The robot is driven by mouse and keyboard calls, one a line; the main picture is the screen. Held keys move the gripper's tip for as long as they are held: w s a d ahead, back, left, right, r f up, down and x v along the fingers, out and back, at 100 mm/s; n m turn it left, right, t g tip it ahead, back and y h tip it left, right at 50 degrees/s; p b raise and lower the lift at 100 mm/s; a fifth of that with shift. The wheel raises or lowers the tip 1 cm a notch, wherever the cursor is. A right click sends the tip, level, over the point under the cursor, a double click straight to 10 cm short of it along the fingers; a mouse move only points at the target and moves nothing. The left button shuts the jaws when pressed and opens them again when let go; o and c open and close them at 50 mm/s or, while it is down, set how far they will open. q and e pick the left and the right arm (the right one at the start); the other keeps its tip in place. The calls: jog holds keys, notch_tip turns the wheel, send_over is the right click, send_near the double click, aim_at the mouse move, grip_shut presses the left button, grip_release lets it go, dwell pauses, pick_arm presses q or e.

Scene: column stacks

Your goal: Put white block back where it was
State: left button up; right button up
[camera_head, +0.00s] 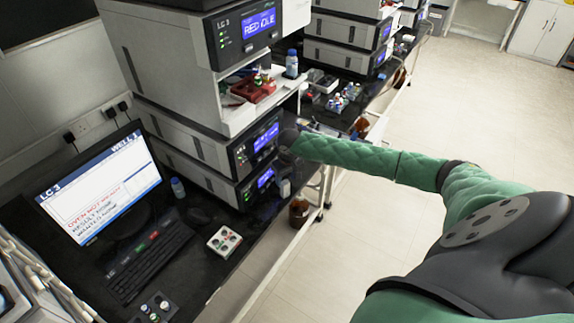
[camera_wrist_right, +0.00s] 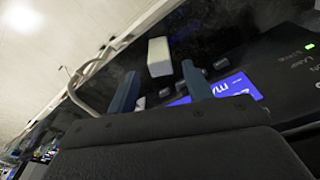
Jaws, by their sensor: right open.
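A small white block (camera_wrist_right: 159,57) stands on the black bench in the right wrist view. In the head view it is a small pale shape (camera_head: 285,188) beside the lower LC unit, below the end of my right arm. My right gripper (camera_wrist_right: 160,74) is open, its two dark blue fingers apart. The block appears in the gap between the fingertips, beyond them, and I see no contact. In the head view the fingers of my right gripper are too dark and small to make out. My left gripper is not in view.
The LC unit's lower modules (camera_head: 256,143) with blue displays stand close to the block. A brown bottle (camera_head: 299,211) stands below the bench edge.

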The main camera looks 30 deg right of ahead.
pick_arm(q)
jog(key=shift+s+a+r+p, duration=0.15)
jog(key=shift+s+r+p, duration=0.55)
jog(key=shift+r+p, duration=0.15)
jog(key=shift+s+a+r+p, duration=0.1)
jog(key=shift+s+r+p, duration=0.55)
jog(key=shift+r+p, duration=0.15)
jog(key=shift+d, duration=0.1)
